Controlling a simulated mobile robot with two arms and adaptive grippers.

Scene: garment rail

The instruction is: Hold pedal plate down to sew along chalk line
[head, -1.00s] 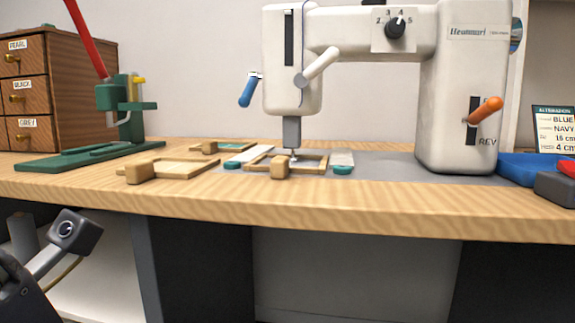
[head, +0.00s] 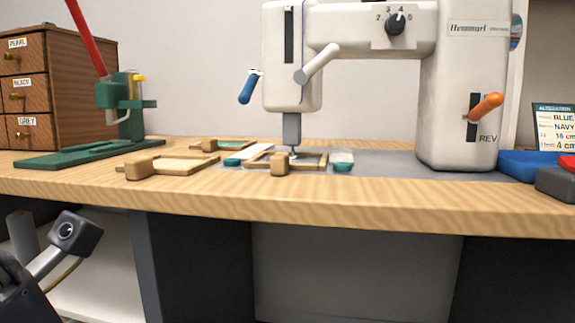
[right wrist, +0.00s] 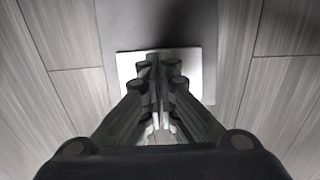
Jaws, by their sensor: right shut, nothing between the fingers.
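The white sewing machine (head: 462,90) stands on the wooden table, with an orange lever beside its REV label. Under its needle bar (head: 291,128) lies a small wooden frame (head: 312,168) with pale cloth; no chalk line can be made out. In the right wrist view a pale flat plate (right wrist: 130,68), which looks like the pedal plate, lies on the floor. My right gripper (right wrist: 163,62) is shut and empty, pointing down over the plate and hiding its middle. I cannot tell whether its tips touch the plate. My left gripper's fingers are not seen.
Two more wooden frames (head: 172,166) lie left of the machine. A green press with a red lever (head: 122,105) and a drawer cabinet (head: 60,90) stand at the left. A blue tray (head: 525,164) and an order card (head: 555,127) are at the right. The table's front edge overhangs the space below.

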